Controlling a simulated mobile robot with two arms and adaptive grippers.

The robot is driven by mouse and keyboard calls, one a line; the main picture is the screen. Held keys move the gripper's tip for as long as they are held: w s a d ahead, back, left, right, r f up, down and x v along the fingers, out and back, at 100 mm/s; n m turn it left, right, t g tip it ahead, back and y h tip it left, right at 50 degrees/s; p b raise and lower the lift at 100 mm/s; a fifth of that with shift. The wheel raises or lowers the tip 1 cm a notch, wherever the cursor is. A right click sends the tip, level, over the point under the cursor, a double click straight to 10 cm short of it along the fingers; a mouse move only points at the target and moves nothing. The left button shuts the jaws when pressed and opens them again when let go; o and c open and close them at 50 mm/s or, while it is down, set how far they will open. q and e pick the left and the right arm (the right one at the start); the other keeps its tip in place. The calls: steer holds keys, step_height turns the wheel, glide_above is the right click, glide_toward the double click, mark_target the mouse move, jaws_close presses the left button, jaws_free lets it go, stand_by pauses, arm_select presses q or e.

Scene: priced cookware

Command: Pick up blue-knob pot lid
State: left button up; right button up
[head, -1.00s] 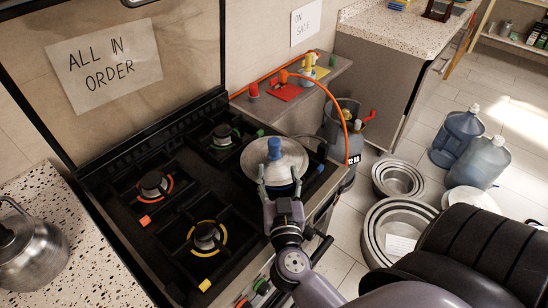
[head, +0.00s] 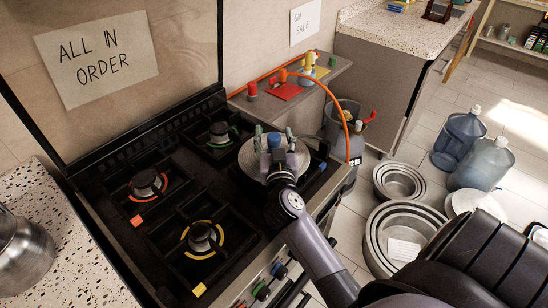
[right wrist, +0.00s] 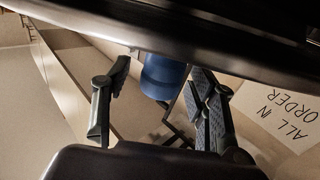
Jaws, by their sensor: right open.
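The pot lid (head: 248,163) is a round silver disc at the right side of the black stove in the head view. Its blue knob (head: 274,141) stands up from the middle. My right gripper (head: 275,136) is over the lid, with its fingers on either side of the knob; it is open. In the right wrist view the blue knob (right wrist: 163,78) shows between the two spread fingers, with gaps beside it. The gripper hides part of the lid. I cannot tell what lies under the lid. My left gripper is not in view.
The stove's bare burners (head: 201,236) lie left of the lid. A shelf (head: 330,75) with an orange hose (head: 338,104) is behind it. A gas cylinder (head: 353,135) and metal pots (head: 385,238) stand on the floor at right. A kettle (head: 22,258) is at far left.

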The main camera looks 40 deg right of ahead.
steer(key=shift+c, duration=0.8)
jaws_close()
